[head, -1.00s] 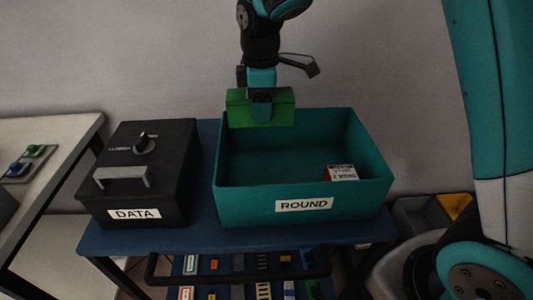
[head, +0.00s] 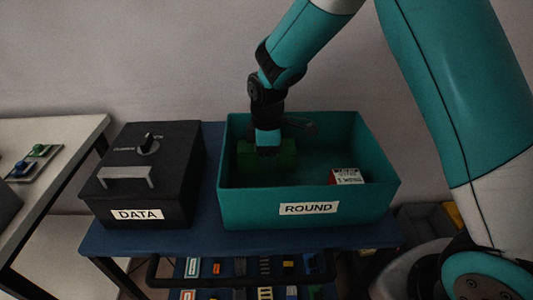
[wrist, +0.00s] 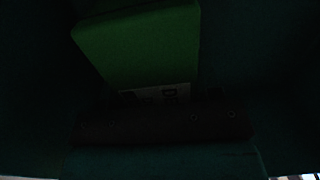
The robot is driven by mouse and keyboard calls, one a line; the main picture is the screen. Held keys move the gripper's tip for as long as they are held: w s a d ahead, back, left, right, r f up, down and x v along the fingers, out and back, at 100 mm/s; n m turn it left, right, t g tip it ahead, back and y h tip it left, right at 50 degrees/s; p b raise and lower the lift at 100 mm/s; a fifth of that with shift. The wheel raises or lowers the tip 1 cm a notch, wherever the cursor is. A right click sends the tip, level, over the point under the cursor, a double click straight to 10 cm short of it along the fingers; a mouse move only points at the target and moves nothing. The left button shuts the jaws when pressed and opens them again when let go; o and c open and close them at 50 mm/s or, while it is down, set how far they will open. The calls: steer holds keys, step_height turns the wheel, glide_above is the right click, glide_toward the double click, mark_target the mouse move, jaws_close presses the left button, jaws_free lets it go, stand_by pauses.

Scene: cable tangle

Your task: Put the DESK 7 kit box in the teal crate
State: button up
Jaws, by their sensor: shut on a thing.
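A green box (head: 281,158) is inside the left part of the teal crate (head: 308,208), which is labelled ROUND. My gripper (head: 267,151) reaches down into the crate and is shut on the green box. The green box also shows in the dark wrist view (wrist: 140,45), with a pale label partly hidden at its lower edge; its text is too dark to read with certainty. I cannot tell whether the box touches the crate floor.
A small red and white box (head: 346,176) lies in the crate's right part. A black box labelled DATA (head: 140,180) stands to the left on the blue tabletop (head: 150,239). A pale table (head: 60,140) is at far left.

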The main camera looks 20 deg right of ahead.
steer(key=shift+f, duration=0.1)
steer(key=o, duration=1.2)
steer(key=shift+o, duration=0.2)
step_height(320, 180, up, 12)
steer(key=shift+f+p, duration=0.1)
steer(key=shift+p, duration=0.3)
steer(key=s+a+r+m+y, duration=0.2)
steer(key=s+r+m, duration=0.1)
steer(key=s, duration=1)
steer(key=s+a+r+m+y, duration=0.2)
steer(key=s+r+m, duration=0.2)
steer(key=s, duration=0.9)
steer(key=shift+a, duration=0.1)
